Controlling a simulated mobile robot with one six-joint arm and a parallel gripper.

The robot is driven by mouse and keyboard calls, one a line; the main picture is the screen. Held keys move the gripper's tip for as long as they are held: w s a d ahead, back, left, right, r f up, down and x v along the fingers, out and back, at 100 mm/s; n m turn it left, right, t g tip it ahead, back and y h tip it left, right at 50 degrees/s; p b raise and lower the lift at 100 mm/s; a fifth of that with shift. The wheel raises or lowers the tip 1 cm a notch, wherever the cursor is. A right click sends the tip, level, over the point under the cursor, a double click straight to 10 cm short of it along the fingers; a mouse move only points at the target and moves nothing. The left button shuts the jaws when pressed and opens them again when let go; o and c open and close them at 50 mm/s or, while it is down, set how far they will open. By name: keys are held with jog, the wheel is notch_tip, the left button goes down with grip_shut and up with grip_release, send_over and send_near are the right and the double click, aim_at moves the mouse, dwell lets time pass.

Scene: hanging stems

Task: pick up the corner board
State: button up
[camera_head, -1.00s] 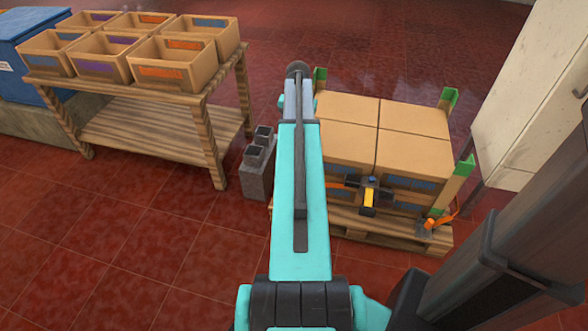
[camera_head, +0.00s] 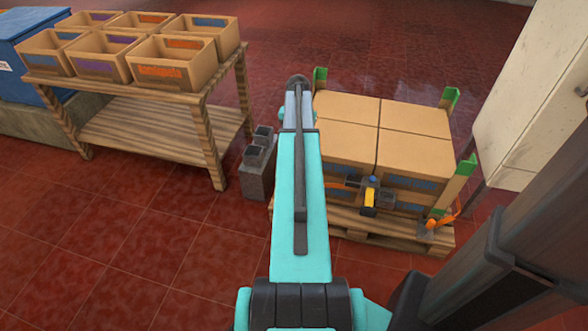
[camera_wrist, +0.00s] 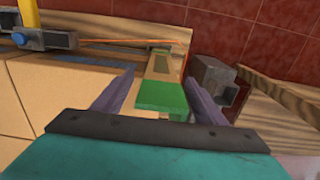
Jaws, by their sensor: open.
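A tan corner board with a green end (camera_wrist: 163,95) stands at a corner of the stacked boxes in the wrist view. Its green end faces the camera. My gripper (camera_wrist: 160,80) is open, with one purple-grey finger on each side of the board and gaps showing between. The head view does not show my gripper or this board; my arm covers that part. Other green-ended corner boards stand at the back left (camera_head: 319,80), back right (camera_head: 448,98) and front right (camera_head: 462,172) of the boxes.
Cardboard boxes (camera_head: 410,118) sit on a wooden pallet (camera_head: 395,232). An orange strap with a yellow-handled tensioner (camera_head: 370,200) crosses their front. Grey blocks (camera_head: 257,178) stand left of the pallet, beside a wooden table with bins (camera_head: 170,140). A pale cabinet (camera_head: 535,90) is at right.

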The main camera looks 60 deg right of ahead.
dwell(0.4)
jog(key=c, duration=1.1)
jog(key=shift+c, duration=0.2)
jog(key=shift+r, duration=0.15)
